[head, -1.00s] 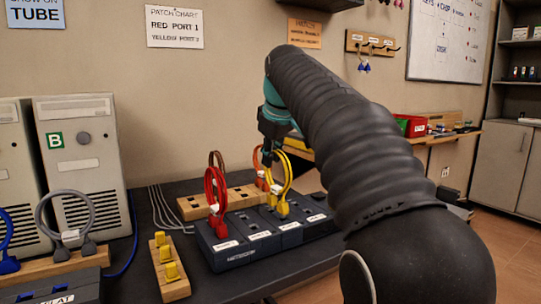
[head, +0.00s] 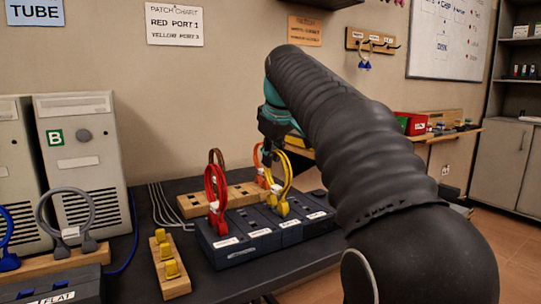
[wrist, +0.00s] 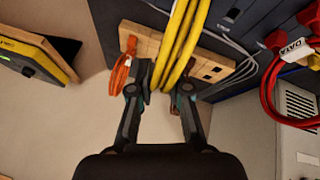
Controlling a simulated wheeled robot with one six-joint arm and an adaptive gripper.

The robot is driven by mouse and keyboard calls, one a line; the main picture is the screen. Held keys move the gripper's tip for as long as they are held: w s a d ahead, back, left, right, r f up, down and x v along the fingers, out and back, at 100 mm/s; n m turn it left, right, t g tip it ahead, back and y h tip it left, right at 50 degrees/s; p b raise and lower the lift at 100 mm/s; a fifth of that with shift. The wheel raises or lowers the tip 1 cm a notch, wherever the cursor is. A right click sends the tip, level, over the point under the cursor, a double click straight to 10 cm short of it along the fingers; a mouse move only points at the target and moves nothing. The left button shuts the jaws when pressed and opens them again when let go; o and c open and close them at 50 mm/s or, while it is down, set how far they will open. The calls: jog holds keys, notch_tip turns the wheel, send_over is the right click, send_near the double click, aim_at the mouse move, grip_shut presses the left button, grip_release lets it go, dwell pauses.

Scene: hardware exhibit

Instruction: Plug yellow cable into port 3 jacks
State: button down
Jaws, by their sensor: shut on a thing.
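The yellow cable (head: 287,180) is a loop hanging below my gripper (head: 270,146). In the wrist view, the yellow cable (wrist: 178,45) passes between the fingers of my gripper (wrist: 162,97), which is shut on it. Its yellow plug end (head: 283,208) is at the dark port panel (head: 262,247), over the third labelled section from the left. I cannot tell whether the plugs are seated in the jacks. A red cable (head: 210,188) stands upright at the panel's leftmost section. The arm partly hides the panel's right end.
A wooden rack (head: 190,208) with brown and orange cables stands behind the panel. A wooden block (head: 175,287) with yellow plugs lies front left. White computer towers (head: 90,190) and a grey cable (head: 42,215) are farther left. A wall chart (head: 174,25) reads red port 1, yellow port 3.

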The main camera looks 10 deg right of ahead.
jog(key=shift+f, duration=0.3)
dwell(0.7)
jog(key=shift+c, duration=2)
grip_release()
jog(key=shift+r, duration=0.1)
jog(key=v, duration=0.7)
jog(key=shift+r, duration=0.15)
jog(key=shift+s, duration=0.1)
